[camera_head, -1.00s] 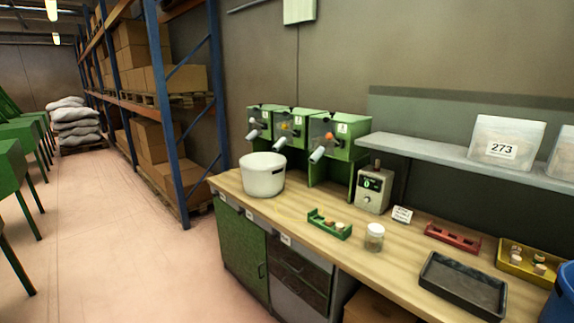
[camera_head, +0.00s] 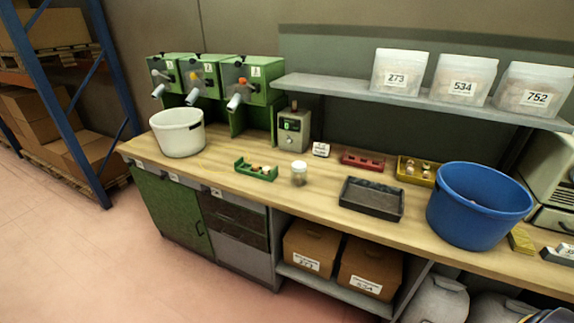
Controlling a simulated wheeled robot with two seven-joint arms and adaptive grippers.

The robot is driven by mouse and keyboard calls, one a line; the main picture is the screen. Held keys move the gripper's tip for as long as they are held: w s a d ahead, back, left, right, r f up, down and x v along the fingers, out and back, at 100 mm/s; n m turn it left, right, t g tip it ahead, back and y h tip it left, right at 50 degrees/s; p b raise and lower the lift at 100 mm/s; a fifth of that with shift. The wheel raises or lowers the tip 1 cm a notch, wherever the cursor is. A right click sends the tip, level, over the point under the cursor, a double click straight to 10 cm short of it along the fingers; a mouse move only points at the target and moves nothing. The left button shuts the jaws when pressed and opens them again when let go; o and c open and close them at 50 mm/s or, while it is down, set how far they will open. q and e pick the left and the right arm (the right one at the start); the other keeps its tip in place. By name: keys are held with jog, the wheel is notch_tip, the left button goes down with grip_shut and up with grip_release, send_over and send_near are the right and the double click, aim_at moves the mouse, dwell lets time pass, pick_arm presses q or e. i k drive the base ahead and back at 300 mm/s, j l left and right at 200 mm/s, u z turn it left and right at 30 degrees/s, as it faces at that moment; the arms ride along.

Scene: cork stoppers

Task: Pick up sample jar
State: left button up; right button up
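The sample jar (camera_head: 299,174) is a small clear jar with a white lid. It stands upright on the wooden workbench (camera_head: 225,168), near the middle of the head view. A green tray (camera_head: 243,173) with a few cork stoppers is just to its left, and a black tray (camera_head: 371,206) is to its right, apart from it. Neither of my grippers shows in the head view.
A white pot (camera_head: 179,136) stands at the bench's left end, below green dispensers (camera_head: 250,88). A grey meter (camera_head: 293,130), a red tray (camera_head: 362,160) and a yellow tray (camera_head: 407,176) stand behind. A large blue bucket (camera_head: 475,210) is at right. A shelf (camera_head: 330,88) overhangs.

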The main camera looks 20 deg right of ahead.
aim_at(298, 178)
jog(key=i+l+z, duration=0.15)
jog(key=i, duration=0.4)
jog(key=i+l+z, duration=0.15)
jog(key=i+l, duration=0.2)
jog(key=i, duration=0.15)
